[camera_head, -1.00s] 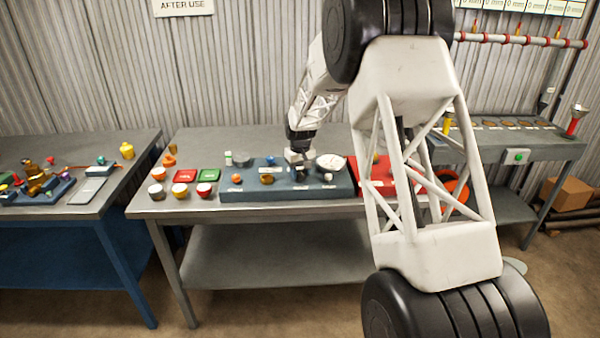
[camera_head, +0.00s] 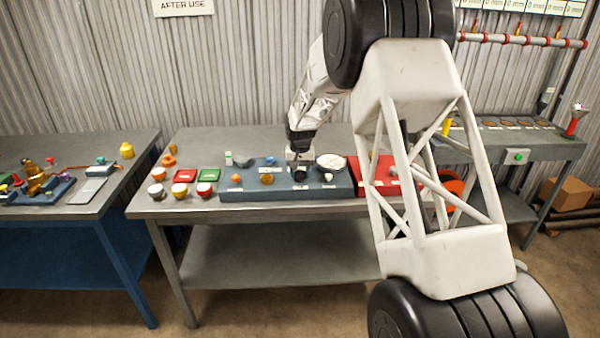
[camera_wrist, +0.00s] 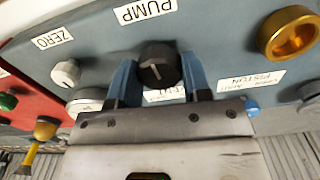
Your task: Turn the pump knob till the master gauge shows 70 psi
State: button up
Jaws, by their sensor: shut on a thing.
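The black pump knob (camera_wrist: 158,65) has a pale pointer line and stands below the PUMP label (camera_wrist: 146,10) in the wrist view. My gripper (camera_wrist: 157,80) has its two blue fingers on either side of the knob, shut on it. In the head view my gripper (camera_head: 300,167) is down at the blue-grey panel (camera_head: 245,190). The white-faced gauge (camera_head: 331,162) stands just right of my gripper. Its needle and reading are too small to tell. In the wrist view a pale round dial (camera_wrist: 86,100) is partly hidden behind my left finger.
A knob by the ZERO label (camera_wrist: 66,73) is at left and a brass ring (camera_wrist: 290,33) at right in the wrist view. Several cups and the red and green trays (camera_head: 208,175) stand left of the panel. A red panel (camera_head: 370,185) adjoins it on the right.

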aim_at(300, 172)
jog(key=o, duration=0.9)
jog(key=shift+o, duration=0.2)
jog(key=shift+r, duration=0.1)
jog(key=shift+r, duration=3.85)
